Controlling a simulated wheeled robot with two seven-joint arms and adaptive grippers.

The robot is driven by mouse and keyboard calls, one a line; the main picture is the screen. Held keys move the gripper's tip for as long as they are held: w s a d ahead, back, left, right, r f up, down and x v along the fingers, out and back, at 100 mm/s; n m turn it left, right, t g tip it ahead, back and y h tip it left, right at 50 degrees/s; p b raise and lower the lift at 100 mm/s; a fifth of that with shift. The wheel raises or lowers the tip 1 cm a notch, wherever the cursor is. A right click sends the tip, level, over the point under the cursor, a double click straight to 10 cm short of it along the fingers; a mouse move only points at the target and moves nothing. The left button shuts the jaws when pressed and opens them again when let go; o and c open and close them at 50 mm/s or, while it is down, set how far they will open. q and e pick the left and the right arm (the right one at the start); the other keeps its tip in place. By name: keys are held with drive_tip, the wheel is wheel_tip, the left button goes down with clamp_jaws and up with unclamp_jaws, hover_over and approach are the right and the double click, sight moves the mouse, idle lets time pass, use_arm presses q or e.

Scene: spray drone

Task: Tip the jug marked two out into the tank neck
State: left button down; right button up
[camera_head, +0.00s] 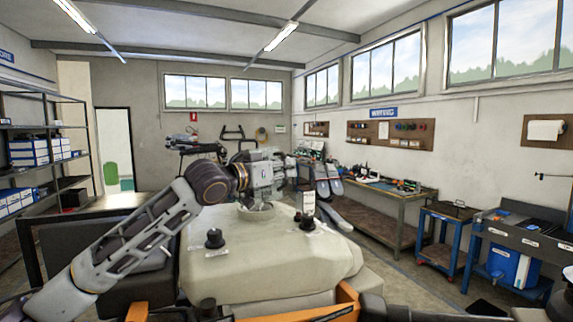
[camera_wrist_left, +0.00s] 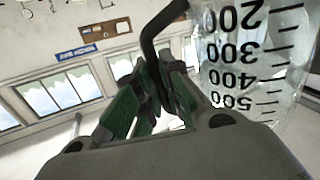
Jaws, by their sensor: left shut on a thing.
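A clear jug (camera_wrist_left: 255,70) with black scale marks and numbers fills the upper right of the left wrist view. That view is upside down, so the jug stands roughly upright. No mark two shows on it. My left gripper (camera_wrist_left: 155,95) is shut on its black handle with green-padded fingers. In the head view my left gripper (camera_head: 292,170) is above the cream tank (camera_head: 255,265), and the jug is hard to make out there. A pale round neck (camera_head: 256,213) on the tank top lies below my left wrist, partly hidden. My right gripper is not in view.
Black caps (camera_head: 214,238) stand on the tank top. A small white labelled container (camera_head: 308,203) stands near its right side. Grey folded parts (camera_head: 331,212) lie behind. A workbench (camera_head: 385,192), a blue cart (camera_head: 447,225) and a shelf rack (camera_head: 40,150) stand farther off.

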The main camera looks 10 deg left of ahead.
use_arm(q)
drive_tip(key=shift+w+a+f+m, duration=0.1)
drive_tip(key=shift+a+f+m, duration=0.05)
drive_tip(key=shift+f+m, duration=0.6)
drive_tip(key=shift+r, duration=0.1)
idle(0.3)
